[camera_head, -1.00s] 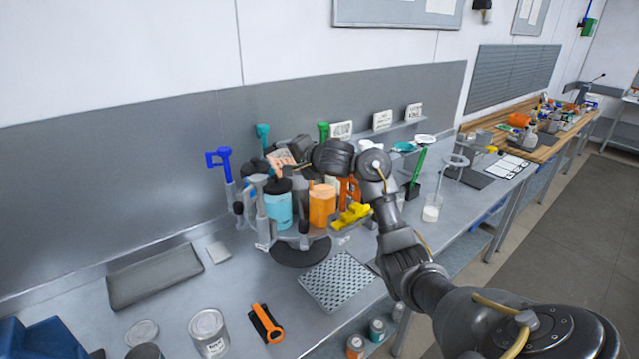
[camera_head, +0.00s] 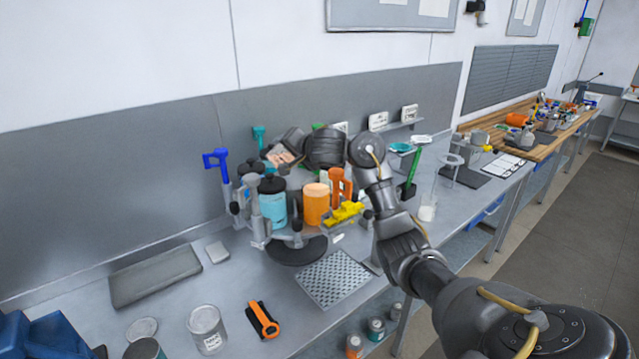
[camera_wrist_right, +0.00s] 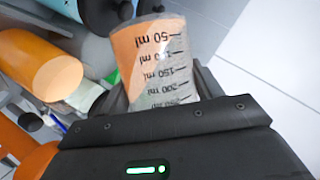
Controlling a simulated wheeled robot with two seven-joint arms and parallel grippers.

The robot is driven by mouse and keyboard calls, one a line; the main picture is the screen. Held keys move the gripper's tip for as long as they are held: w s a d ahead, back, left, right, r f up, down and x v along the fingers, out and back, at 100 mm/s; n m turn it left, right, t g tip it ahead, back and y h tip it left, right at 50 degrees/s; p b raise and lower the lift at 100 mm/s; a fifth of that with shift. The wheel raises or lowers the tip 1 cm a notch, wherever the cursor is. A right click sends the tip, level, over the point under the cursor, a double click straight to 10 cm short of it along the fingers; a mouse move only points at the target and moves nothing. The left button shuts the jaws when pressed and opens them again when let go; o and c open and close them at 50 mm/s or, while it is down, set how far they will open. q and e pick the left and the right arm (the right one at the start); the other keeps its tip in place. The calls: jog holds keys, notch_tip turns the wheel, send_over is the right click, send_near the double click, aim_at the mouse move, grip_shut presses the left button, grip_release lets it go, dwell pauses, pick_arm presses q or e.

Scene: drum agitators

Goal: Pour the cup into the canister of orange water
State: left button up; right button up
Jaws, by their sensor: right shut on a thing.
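The cup (camera_head: 279,157) is a clear measuring cup with black ml marks and orange-peach colour inside. My right gripper (camera_wrist_right: 163,90) is shut on it. In the wrist view the cup (camera_wrist_right: 150,55) has its 50 ml mark at the top of the picture and its 250 ml end near the jaws. In the head view it appears tilted, above and behind the canisters. The canister of orange water (camera_head: 316,204) stands in the round rack, and its orange body also shows in the wrist view (camera_wrist_right: 42,66). My left gripper is out of view.
A blue canister with a black lid (camera_head: 271,203) stands left of the orange one. Blue (camera_head: 217,163) and green (camera_head: 412,172) handled tools stand nearby. A yellow item (camera_head: 343,213) sits at the rack's front. The bench front holds a perforated plate (camera_head: 333,279) and a can (camera_head: 207,329).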

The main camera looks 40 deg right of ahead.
aim_at(277, 146)
jog(key=shift+w+a+f, duration=0.15)
jog(key=shift+w+f, duration=0.3)
jog(key=shift+w, duration=0.15)
jog(key=shift+w+a+f, duration=0.1)
jog(key=shift+w, duration=0.25)
jog(key=shift+s+r+n+g+h, duration=0.2)
jog(key=shift+s+n+g+h, duration=0.15)
jog(key=shift+s+n, duration=0.2)
jog(key=shift+s+f+n+h, duration=0.15)
jog(key=shift+s+n+h, duration=0.05)
jog(key=shift+n+h, duration=0.15)
jog(key=shift+w+a+n, duration=0.1)
jog(key=shift+a+n, duration=0.1)
jog(key=shift+n, duration=0.2)
jog(key=shift+w+a+r+n+g+h, duration=0.35)
jog(key=shift+w+a+r+n+h, duration=0.55)
jog(key=shift+a+r, duration=0.15)
jog(key=shift+a+r+n+h+b, duration=0.3)
jog(key=shift+a+n+h, duration=0.1)
jog(key=shift+n+h, duration=0.2)
jog(key=shift+r+n, duration=0.2)
jog(key=shift+n, duration=0.2)
jog(key=shift+w+a+r+h+b, duration=0.1)
jog(key=shift+w+a+h+b, duration=0.15)
jog(key=shift+h+b, duration=0.1)
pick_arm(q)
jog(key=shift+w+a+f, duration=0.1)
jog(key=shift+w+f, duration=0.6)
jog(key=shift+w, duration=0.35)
